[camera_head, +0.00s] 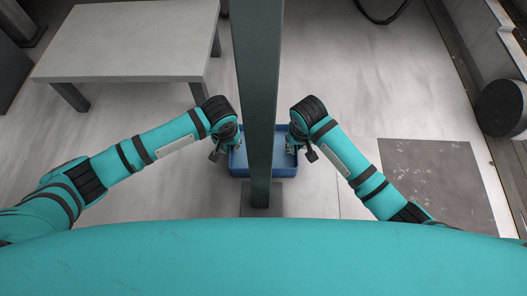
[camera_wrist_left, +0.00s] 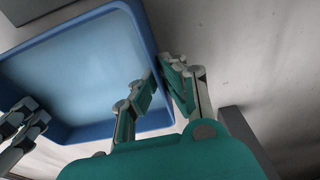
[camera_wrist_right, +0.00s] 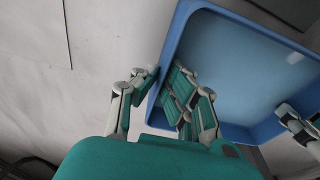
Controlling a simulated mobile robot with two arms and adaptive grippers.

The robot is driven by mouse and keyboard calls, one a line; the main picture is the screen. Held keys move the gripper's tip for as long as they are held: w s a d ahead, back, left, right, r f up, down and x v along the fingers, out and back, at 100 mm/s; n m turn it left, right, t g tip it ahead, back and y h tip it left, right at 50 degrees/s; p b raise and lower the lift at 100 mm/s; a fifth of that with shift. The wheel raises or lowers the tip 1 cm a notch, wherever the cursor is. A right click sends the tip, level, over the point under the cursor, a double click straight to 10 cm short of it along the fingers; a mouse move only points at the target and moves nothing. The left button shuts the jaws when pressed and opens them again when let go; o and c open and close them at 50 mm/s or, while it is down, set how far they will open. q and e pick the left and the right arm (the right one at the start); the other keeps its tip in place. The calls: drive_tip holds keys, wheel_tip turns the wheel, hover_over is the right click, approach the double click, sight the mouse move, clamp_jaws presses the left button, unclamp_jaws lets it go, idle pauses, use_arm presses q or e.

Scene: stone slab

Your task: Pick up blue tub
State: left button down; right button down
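The blue tub (camera_head: 240,171) is a shallow, open rectangular tray, low in front of me. My grey column hides its middle in the head view. Its inside looks empty in the left wrist view (camera_wrist_left: 85,70) and right wrist view (camera_wrist_right: 240,65). My left gripper (camera_head: 234,145) is at its left side, one finger inside and one outside, closed on the wall (camera_wrist_left: 158,83). My right gripper (camera_head: 292,147) is at its right side, likewise closed on the wall (camera_wrist_right: 163,85). I cannot tell whether the tub touches the floor.
A pale stone-topped table (camera_head: 135,40) stands at the back left. A dark flat slab (camera_head: 437,180) lies on the floor at the right. A dark round object (camera_head: 502,108) is at the far right. The pale floor (camera_head: 345,85) behind and right of the tub is clear.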

use_arm(q)
drive_tip(key=shift+r, duration=0.15)
use_arm(e)
drive_tip(key=shift+r, duration=0.15)
